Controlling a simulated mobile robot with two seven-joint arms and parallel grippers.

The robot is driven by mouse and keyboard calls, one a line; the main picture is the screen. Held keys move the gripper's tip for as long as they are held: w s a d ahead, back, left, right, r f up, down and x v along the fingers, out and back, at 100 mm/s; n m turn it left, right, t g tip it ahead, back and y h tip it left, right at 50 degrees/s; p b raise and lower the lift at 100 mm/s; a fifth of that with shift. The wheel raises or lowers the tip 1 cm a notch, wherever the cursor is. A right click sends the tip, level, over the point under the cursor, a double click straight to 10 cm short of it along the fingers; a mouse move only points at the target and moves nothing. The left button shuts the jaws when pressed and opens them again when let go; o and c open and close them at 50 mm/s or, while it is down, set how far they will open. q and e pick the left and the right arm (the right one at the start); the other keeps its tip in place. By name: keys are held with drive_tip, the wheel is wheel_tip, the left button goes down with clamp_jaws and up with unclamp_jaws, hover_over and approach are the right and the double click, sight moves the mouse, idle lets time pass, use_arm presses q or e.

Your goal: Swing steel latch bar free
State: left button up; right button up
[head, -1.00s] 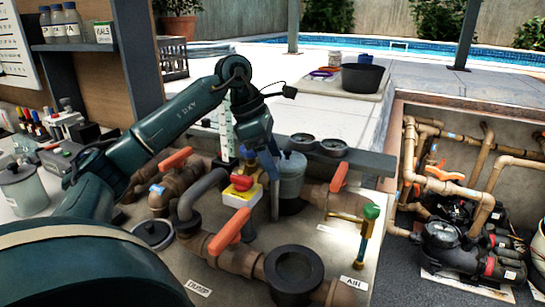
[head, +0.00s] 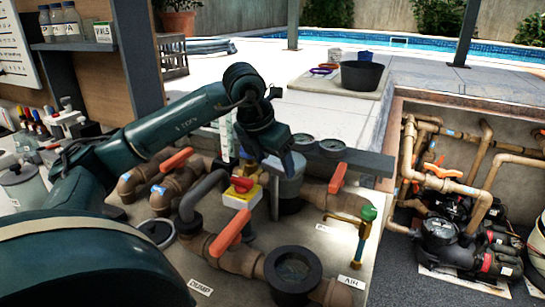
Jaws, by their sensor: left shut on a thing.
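My right gripper is not in view.
A yellow block with a red knob (head: 241,187) stands just left of the canister. Orange-handled valves (head: 232,232) and brown pipes surround it. Two round gauges (head: 304,142) sit behind. A brass tap with a green top (head: 368,215) is at right.

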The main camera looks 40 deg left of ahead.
use_arm(q)
drive_tip(key=shift+d+n+y, duration=0.1)
drive_tip(key=shift+n+y, duration=0.5)
drive_tip(key=shift+n, duration=0.9)
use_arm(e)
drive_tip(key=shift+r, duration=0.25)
use_arm(q)
drive_tip(key=shift+p, duration=0.3)
drive_tip(key=o, duration=0.7)
drive_tip(key=p+v, duration=0.2)
drive_tip(key=v, duration=1.1)
drive_tip(key=shift+r, duration=0.15)
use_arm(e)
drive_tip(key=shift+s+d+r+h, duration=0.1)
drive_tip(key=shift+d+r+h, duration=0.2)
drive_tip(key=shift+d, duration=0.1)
use_arm(q)
drive_tip(key=shift+w, duration=0.15)
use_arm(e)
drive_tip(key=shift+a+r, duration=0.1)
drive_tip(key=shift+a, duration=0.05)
